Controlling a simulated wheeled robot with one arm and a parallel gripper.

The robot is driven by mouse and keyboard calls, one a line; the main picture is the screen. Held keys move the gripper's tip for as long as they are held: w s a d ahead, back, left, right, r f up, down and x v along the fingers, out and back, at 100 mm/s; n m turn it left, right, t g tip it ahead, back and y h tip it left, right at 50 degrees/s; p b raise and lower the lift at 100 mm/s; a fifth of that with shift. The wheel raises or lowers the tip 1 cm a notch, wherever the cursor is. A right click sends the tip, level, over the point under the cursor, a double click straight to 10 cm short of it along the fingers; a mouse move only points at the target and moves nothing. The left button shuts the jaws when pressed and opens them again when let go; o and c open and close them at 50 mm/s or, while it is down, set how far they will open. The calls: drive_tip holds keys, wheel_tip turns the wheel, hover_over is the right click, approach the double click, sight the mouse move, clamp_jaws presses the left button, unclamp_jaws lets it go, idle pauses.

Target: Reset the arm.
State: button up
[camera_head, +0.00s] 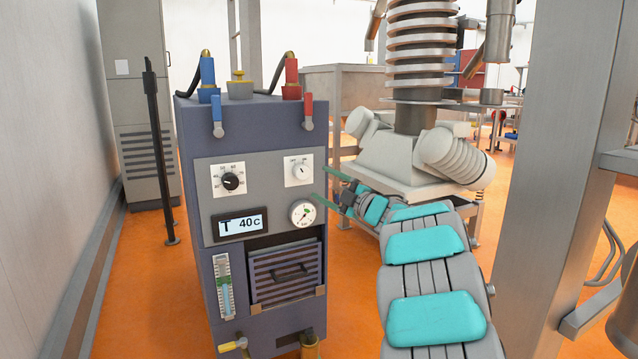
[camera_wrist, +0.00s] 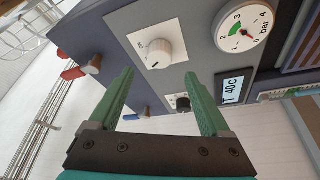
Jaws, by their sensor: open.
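My gripper (camera_head: 328,188) is open and empty, at the right edge of the blue-grey control cabinet (camera_head: 210,150) in the head view. Its two green fingers (camera_wrist: 160,100) are spread apart in the wrist view and point towards the cabinet front. The upper right knob (camera_head: 299,170) is just beyond the fingertips; it also shows in the wrist view (camera_wrist: 158,53), apart from them. My arm, with turquoise pads, stretches from the lower right towards the cabinet.
The cabinet carries a left knob (camera_head: 231,182), a pressure gauge (camera_head: 302,213), a display reading 40c (camera_head: 240,224) and a vent panel (camera_head: 286,273). Blue (camera_head: 217,129) and red (camera_head: 308,125) valves sit above. A grey pillar (camera_head: 560,170) stands at right.

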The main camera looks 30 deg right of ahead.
idle(0.4)
drive_tip(key=s+d+r+m+g+h+p, duration=0.1)
drive_tip(key=s+d+r+m+h, duration=0.15)
drive_tip(key=m+h, duration=0.65)
drive_tip(key=s+a+f+m+g+h+p, duration=0.15)
drive_tip(key=s+f+m+g+h, duration=0.4)
drive_tip(key=s, duration=0.55)
drive_tip(key=s+a+f+m+g+y, duration=0.1)
drive_tip(key=s+a+f+g, duration=0.3)
drive_tip(key=s+a, duration=0.4)
drive_tip(key=s+a+f+m+g+y, duration=0.1)
drive_tip(key=s+a+f+g+y, duration=0.3)
drive_tip(key=s, duration=1.5)
drive_tip(key=s+a+f+m+g+y+p, duration=0.1)
drive_tip(key=s+a+f+g+y, duration=0.1)
drive_tip(key=s+a+f+g, duration=0.4)
drive_tip(key=s+a+f, duration=0.3)
drive_tip(key=s+a, duration=0.4)
drive_tip(key=a, duration=0.1)
drive_tip(key=shift+s+y, duration=0.3)
drive_tip(key=shift+y, duration=0.05)
